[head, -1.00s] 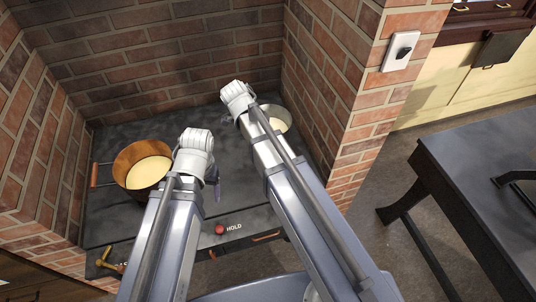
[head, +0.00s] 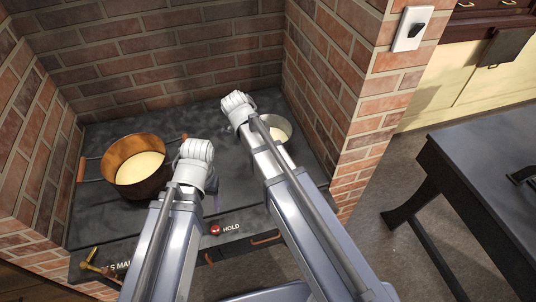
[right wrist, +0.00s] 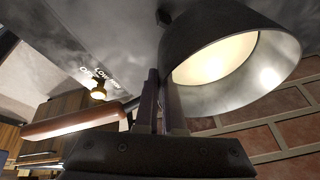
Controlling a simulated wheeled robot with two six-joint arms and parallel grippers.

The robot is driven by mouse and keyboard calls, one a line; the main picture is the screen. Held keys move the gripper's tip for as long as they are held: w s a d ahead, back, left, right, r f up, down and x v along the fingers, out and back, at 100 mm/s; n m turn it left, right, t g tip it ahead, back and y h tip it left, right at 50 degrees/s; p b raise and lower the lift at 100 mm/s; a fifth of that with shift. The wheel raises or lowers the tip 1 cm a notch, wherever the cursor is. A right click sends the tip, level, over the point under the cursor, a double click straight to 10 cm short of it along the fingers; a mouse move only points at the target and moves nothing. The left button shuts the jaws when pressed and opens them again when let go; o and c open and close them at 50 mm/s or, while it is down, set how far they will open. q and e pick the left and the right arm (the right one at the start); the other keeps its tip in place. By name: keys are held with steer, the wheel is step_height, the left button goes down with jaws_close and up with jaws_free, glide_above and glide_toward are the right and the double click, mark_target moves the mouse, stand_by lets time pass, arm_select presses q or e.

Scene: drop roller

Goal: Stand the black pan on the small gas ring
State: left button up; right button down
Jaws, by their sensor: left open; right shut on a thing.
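The pan (head: 277,129), dark grey outside with a pale cream filling, shows in the head view behind my right arm at the right of the dark hob (head: 110,225). It also shows large in the right wrist view (right wrist: 215,45), with a brown wooden handle (right wrist: 75,122). My right gripper (right wrist: 161,95) is shut on the handle beside the pan's wall. In the head view my arm hides its jaws and part of the pan; I cannot tell how high the pan is. My left gripper (head: 214,200) is open over the hob's middle, mostly hidden by its arm. I cannot make out the small gas ring.
A copper pot (head: 138,170) with cream filling stands at the hob's left. A brass tap (head: 92,262) and a red HOLD button (head: 215,230) are on the front edge. Brick walls (head: 170,55) enclose the hob at the back and sides. A dark table (head: 485,150) stands right.

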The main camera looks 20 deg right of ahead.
arm_select(q)
steer(key=shift+f+b, duration=0.3)
steer(key=shift+f, duration=0.4)
arm_select(e)
steer(key=shift+f, duration=0.7)
arm_select(q)
steer(key=shift+f, duration=0.15)
arm_select(e)
steer(key=shift+f, duration=0.15)
steer(key=c, duration=1)
jaws_free()
